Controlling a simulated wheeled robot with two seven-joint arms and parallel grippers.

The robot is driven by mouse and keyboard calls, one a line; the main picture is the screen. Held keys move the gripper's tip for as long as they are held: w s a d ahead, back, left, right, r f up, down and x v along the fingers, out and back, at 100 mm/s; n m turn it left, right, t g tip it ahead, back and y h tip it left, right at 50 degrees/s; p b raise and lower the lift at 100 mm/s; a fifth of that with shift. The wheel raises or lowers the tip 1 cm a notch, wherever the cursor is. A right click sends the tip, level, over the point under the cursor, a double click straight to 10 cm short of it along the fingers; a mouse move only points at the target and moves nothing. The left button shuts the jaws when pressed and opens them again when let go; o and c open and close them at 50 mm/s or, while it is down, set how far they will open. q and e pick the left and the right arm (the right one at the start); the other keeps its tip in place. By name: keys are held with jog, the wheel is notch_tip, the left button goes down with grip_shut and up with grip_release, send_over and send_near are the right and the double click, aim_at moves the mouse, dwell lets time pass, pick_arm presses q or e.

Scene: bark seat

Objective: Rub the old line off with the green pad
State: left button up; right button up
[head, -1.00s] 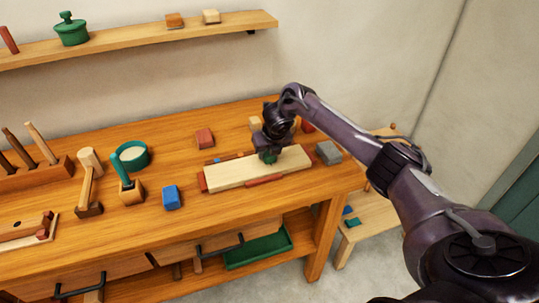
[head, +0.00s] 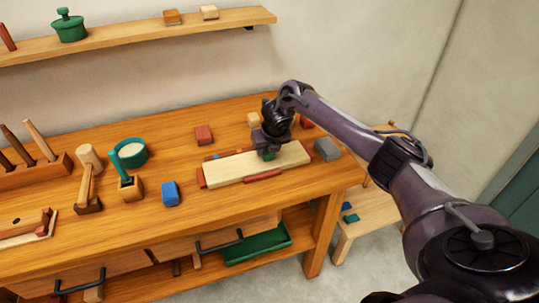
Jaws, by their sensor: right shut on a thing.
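A pale wooden board (head: 235,170) lies on the workbench, with red pieces along its edges. My right gripper (head: 267,150) is over the right part of the board, pointing down. It is shut on the green pad (head: 268,155), which shows just below the fingers and appears to be at the board's surface. I cannot make out the old line on the board; the gripper may hide part of it. My left gripper is not in view.
On the workbench (head: 130,225), a blue block (head: 170,194), red block (head: 204,135) and grey block (head: 327,149) stand around the board. A mallet (head: 88,180) and a teal bowl (head: 130,152) are at left. The front strip of the bench is clear.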

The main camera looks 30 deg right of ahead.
jog(key=shift+w+d+f, duration=0.1)
jog(key=shift+w+f, duration=0.05)
jog(key=shift+f, duration=0.05)
jog(key=shift+s+p, duration=0.65)
jog(key=shift+p, duration=0.05)
jog(key=shift+s+a+p, duration=0.3)
jog(key=shift+s+p, duration=0.1)
jog(key=shift+s, duration=0.45)
jog(key=shift+r, duration=0.1)
notch_tip(320, 180, up, 6)
jog(key=p, duration=0.5)
jog(key=shift+w+r, duration=0.1)
jog(key=shift+w, duration=0.05)
